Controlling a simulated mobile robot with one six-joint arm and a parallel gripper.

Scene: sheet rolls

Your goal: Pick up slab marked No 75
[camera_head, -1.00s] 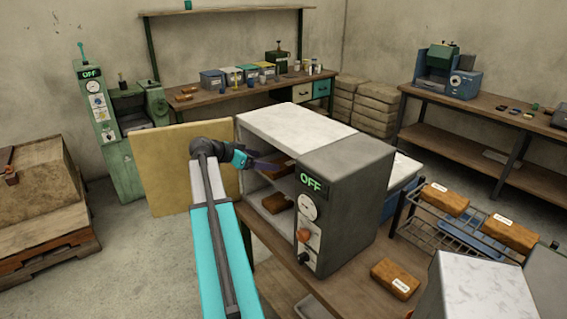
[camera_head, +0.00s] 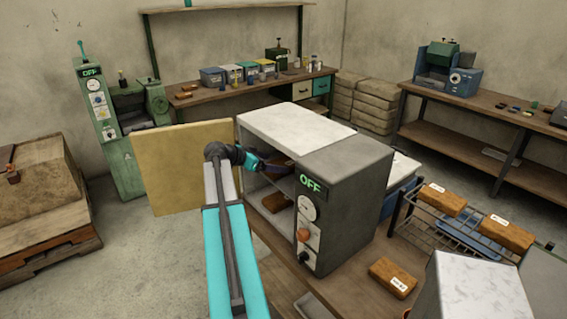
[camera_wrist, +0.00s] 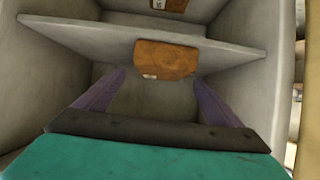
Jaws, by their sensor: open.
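My gripper (camera_wrist: 160,84) is open, with its two purple fingers apart, inside the open oven (camera_head: 295,122). A brown slab (camera_wrist: 166,60) lies straight ahead, beyond and between the fingertips in the wrist view, with a small pale label on its face. A second labelled slab (camera_wrist: 170,5) is cut by the top edge. In the head view, one slab (camera_head: 281,160) sits in the upper part of the oven near my gripper, and another slab (camera_head: 275,203) sits lower. I cannot read a No 75 on any label.
The oven's inner shelf (camera_wrist: 90,38) and side walls lie close around my gripper. The yellowish oven door (camera_head: 170,170) stands open at left. Two labelled slabs (camera_head: 441,199) (camera_head: 506,233) lie on a wire rack at right. Another slab (camera_head: 393,277) lies on the wooden table.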

